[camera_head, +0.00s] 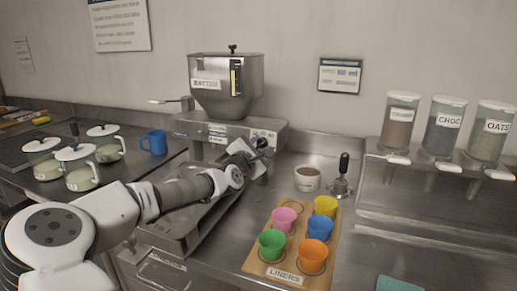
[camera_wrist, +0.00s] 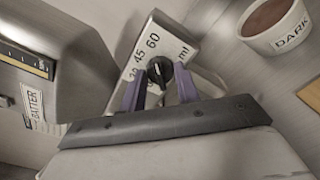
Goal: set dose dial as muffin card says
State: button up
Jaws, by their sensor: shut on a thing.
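The batter dispenser (camera_head: 226,88) has a steel hopper labelled BATTER. Its dose dial is a round dark knob (camera_wrist: 160,70) on a pale plate marked 45, 60 and ml, with another number partly hidden, in the wrist view. My gripper (camera_wrist: 158,82) has its two purple fingers on either side of the knob and is shut on it. In the head view my gripper (camera_head: 260,150) is at the dispenser's front right and hides the knob. I cannot tell the knob's exact setting. A card (camera_head: 339,76) on the wall has lines with ml amounts, too small to read surely.
A white tub (camera_head: 307,179), marked DARK in the wrist view (camera_wrist: 275,25), stands right of the dispenser near a black-handled tool (camera_head: 342,178). A wooden board (camera_head: 256,259) holds several coloured liners. Labelled canisters (camera_head: 444,126) stand right; a blue mug (camera_head: 154,143) and lidded pots are left.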

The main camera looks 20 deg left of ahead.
jog(key=o, duration=1)
jog(key=shift+s+f, duration=0.1)
jog(key=shift+s, duration=0.05)
